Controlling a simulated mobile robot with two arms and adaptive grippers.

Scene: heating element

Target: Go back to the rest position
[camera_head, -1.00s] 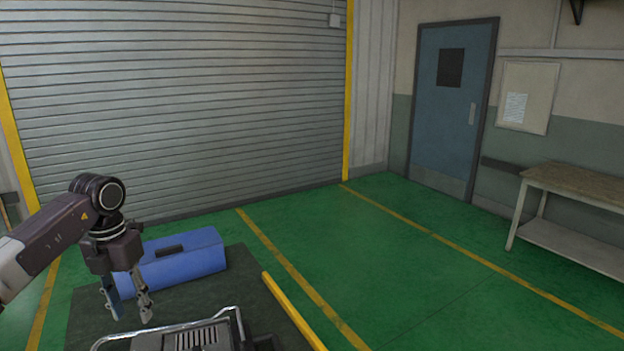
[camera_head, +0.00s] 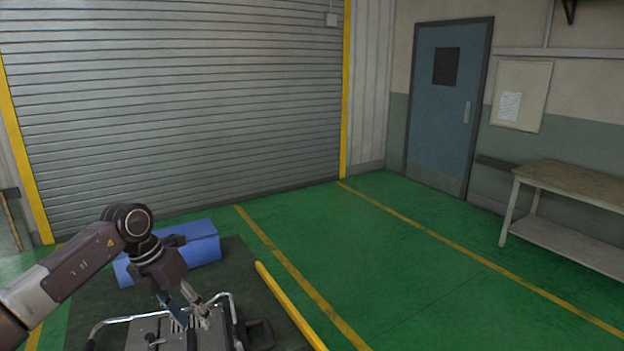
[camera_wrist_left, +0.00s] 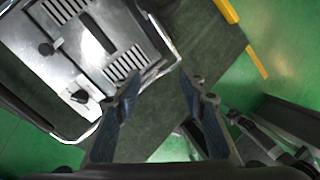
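My left gripper (camera_head: 188,312) is in the lower left of the head view, pointing down over a grey metal device with a chrome rail (camera_head: 150,334). Its fingers are apart and nothing is between them. In the left wrist view the left gripper (camera_wrist_left: 158,90) shows its two fingers spread, with dark mat behind the gap. The device (camera_wrist_left: 75,60) fills the upper left there, with vent slots and small dark knobs, beside the fingers. My right gripper is not in the head view.
A blue box (camera_head: 203,246) lies behind the left arm on the dark mat (camera_head: 235,265). A yellow bar (camera_head: 288,303) runs along the mat's right side. A workbench (camera_head: 575,185) stands at the right wall. The green floor between is clear.

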